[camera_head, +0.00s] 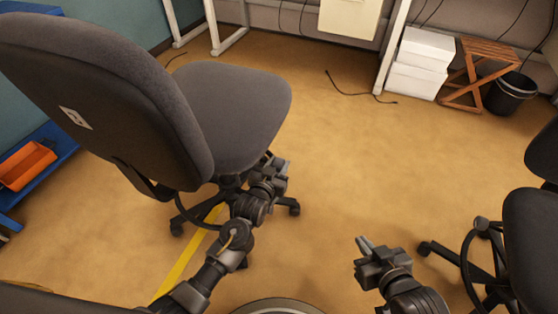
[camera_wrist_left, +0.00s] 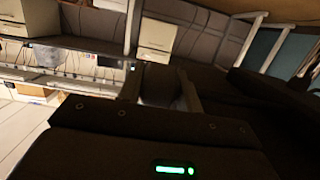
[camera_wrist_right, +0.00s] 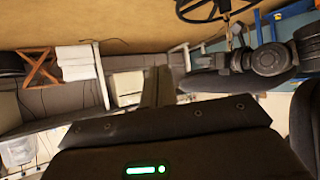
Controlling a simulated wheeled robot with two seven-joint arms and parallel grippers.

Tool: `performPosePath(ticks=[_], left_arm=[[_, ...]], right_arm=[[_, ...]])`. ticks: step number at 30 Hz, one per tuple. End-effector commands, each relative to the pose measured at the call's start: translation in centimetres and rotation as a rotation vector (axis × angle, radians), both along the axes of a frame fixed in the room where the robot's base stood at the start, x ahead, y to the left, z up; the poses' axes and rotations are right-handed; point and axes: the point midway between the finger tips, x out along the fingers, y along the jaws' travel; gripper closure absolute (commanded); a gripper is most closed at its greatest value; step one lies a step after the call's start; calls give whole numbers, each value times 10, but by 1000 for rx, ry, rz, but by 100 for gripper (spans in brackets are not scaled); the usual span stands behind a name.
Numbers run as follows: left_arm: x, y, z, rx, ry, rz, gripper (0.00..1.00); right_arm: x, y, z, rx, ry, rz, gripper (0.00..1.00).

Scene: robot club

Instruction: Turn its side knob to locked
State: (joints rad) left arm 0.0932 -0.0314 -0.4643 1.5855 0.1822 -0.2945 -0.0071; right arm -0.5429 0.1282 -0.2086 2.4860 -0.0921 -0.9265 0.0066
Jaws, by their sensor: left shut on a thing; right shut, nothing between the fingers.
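The grey office chair (camera_head: 235,105) stands left of centre in the head view, its backrest toward me. My left gripper (camera_head: 277,163) is at the right side of the seat, just under its edge. It is shut on a small dark piece, the side knob (camera_wrist_left: 160,85), which shows between the two fingers in the left wrist view. In the head view the gripper hides the knob, and its setting cannot be read. My right gripper (camera_head: 364,244) is shut and empty over the floor, right of the chair; its closed fingers (camera_wrist_right: 158,86) show in the right wrist view.
Another dark chair (camera_head: 530,220) stands at the right edge, its wheeled base near my right gripper. White boxes (camera_head: 420,63), a wooden stool (camera_head: 480,70) and a black bin (camera_head: 510,93) stand at the back right. An orange bin (camera_head: 25,165) is at the left. The middle floor is clear.

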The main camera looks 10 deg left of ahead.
Motion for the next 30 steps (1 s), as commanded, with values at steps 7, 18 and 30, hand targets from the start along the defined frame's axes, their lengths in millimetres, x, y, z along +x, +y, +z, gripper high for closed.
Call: performPosePath(ticks=[7, 18, 30], left_arm=[[0, 0, 5, 18, 57, -1, 88], [-1, 0, 3, 50, 171, -1, 88], [-1, 0, -1, 54, 184, -1, 88]], right_arm=[[-42, -38, -40, -107, 368, -97, 100], [-76, -64, -113, -176, 690, -163, 100], [-81, -68, -126, -182, 713, -168, 100]])
